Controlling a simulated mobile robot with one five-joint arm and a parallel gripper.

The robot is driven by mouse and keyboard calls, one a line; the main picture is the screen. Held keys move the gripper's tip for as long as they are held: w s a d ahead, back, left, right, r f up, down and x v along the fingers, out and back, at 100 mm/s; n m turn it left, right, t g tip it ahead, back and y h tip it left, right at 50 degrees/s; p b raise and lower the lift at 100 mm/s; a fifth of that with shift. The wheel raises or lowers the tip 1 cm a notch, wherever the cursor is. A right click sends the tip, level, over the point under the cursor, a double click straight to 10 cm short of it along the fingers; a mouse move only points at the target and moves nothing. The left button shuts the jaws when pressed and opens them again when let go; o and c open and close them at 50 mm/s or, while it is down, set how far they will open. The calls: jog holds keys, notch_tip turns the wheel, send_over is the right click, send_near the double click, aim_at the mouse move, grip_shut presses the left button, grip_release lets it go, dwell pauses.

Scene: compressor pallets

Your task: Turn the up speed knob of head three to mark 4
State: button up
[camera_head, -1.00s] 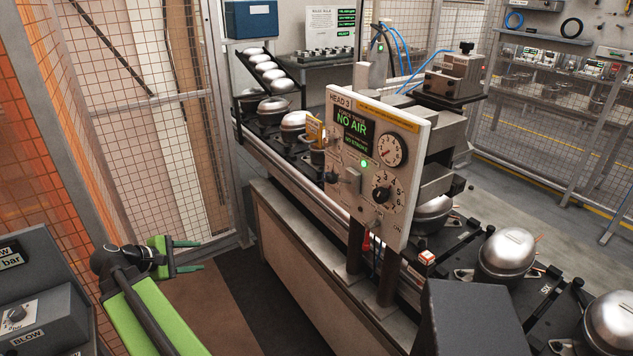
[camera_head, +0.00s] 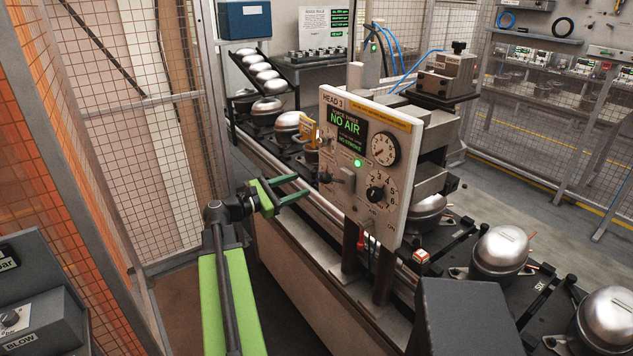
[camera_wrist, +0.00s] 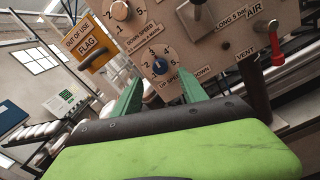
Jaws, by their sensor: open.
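The HEAD 3 panel (camera_head: 352,205) stands in the middle of the head view.
A yellow OUT OF USE flag (camera_wrist: 91,45) is left of the knobs. A red handle (camera_wrist: 274,52) and a lever (camera_wrist: 196,16) are to the right. Silver compressors (camera_head: 500,250) stand along the line.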

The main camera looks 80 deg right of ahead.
jog(key=x, duration=0.7)
jog(key=shift+s+d, duration=0.25)
jog(key=shift+d, duration=0.05)
jog(key=shift+c, duration=0.4)
grip_shut()
jog(key=shift+a, duration=0.2)
